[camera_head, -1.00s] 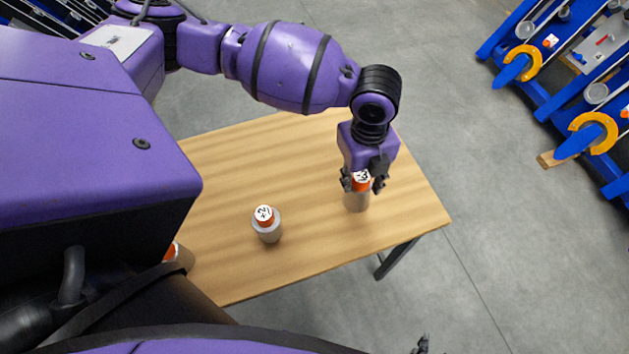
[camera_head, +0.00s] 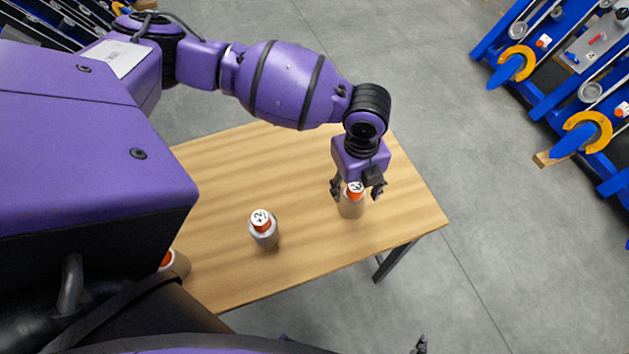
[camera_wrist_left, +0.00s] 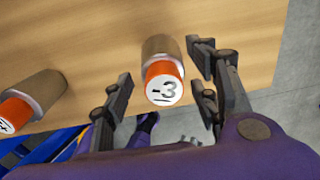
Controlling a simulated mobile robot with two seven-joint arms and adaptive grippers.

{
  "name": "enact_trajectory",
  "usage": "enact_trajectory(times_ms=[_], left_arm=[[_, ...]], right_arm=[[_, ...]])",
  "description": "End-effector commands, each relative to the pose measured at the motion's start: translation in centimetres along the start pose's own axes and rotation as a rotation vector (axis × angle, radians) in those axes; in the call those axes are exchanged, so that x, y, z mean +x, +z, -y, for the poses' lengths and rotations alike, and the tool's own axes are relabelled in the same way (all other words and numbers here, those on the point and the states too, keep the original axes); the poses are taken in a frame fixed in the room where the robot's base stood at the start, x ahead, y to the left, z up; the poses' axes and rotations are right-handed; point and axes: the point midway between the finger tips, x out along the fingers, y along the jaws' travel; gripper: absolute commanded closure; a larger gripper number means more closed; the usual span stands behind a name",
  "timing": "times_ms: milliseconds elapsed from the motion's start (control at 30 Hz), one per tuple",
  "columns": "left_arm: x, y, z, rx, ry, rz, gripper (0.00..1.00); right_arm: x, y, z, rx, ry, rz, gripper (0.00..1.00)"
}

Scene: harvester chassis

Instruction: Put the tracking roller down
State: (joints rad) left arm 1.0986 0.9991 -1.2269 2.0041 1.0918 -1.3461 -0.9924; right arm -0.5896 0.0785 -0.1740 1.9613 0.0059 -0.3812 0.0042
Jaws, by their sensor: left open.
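A tracking roller (camera_head: 351,207), a grey-brown cylinder with an orange neck and a white numbered cap, stands upright on the wooden table (camera_head: 300,170) near its right end. In the left wrist view the same roller (camera_wrist_left: 163,83) shows "3" on its cap. My left gripper (camera_head: 357,191) is open around the roller's top, with a finger on each side. In the wrist view its fingers (camera_wrist_left: 160,90) stand apart from the roller with gaps visible. A fragment at the bottom edge of the head view may be my right gripper (camera_head: 420,345); its state is unclear.
A second roller (camera_head: 264,232) stands on the table to the left. A third (camera_head: 175,263) is partly hidden behind my body. Blue chassis frames with orange-yellow clamps (camera_head: 587,131) stand on the floor at upper right. Table space between the rollers is free.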

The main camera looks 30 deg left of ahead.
Motion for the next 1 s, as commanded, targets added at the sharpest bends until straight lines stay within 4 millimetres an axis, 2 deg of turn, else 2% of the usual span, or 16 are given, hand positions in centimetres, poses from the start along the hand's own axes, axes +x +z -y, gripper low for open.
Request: enact_trajectory(times_ms=[167,400,600,767,1000], left_arm=[[-2.2,0.2,0.3,0.001,-0.007,0.004,0.46],[-7.4,0.1,0.3,0.002,-0.009,0.005,0.46],[-10.7,0.1,0.2,0.001,-0.005,0.004,0.46],[-11.9,0.1,0.2,0.001,-0.004,0.002,0.46],[-12.1,0.0,0.1,0.000,-0.002,0.001,0.46]], right_arm=[[-0.1,-0.3,0.0,0.000,-0.001,-0.004,0.60],[-0.3,-0.7,0.1,-0.005,-0.005,-0.008,0.60],[-0.4,-0.5,-0.1,-0.013,-0.006,-0.002,0.60],[-0.6,-0.2,-0.1,-0.013,-0.005,0.003,0.60],[-0.6,-0.2,0.0,-0.009,-0.005,0.004,0.60]])
